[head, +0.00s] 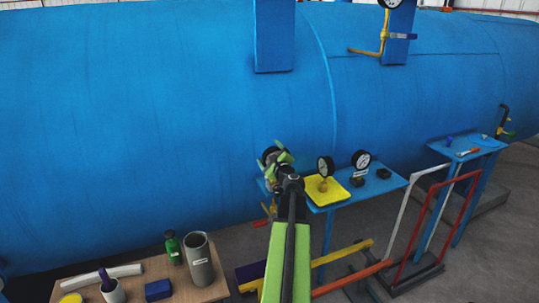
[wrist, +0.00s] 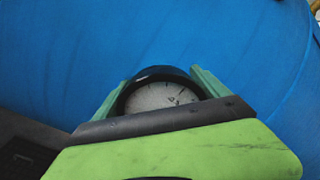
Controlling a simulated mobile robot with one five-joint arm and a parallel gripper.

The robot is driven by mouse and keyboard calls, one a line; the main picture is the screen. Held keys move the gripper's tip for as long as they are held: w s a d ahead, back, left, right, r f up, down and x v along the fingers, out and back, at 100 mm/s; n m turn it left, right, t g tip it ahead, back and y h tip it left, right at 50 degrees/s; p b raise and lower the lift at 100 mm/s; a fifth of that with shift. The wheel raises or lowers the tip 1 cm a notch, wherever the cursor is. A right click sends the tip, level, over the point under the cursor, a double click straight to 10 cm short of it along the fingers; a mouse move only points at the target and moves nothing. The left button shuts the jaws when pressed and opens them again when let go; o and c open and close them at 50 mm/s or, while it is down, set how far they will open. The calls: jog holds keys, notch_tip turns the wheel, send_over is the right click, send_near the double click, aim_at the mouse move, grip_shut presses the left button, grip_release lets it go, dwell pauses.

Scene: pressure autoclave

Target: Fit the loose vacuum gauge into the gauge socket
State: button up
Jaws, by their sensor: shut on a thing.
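My gripper (head: 274,155) is at the left end of the blue shelf, in front of the blue vessel. In the wrist view its green fingers stand on both sides of a round gauge (wrist: 160,97) with a black rim and white dial, and are shut on it. In the head view the held gauge is mostly hidden by the gripper. A second gauge (head: 325,166) stands upright on a yellow tray (head: 313,194). A third gauge (head: 361,160) stands on a dark block right of the tray. I cannot tell for sure which part is the gauge socket.
The blue shelf (head: 396,181) also bears a small black piece (head: 384,173). The blue vessel (head: 150,110) fills the background. A wooden table (head: 205,290) at lower left holds a grey cylinder (head: 198,258) and a green bottle (head: 173,246). Red and white rails (head: 415,225) stand at right.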

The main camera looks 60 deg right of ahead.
jog(key=shift+f+b, duration=0.5)
jog(key=shift+f, duration=0.05)
jog(key=o, duration=2)
jog(key=shift+c, duration=0.2)
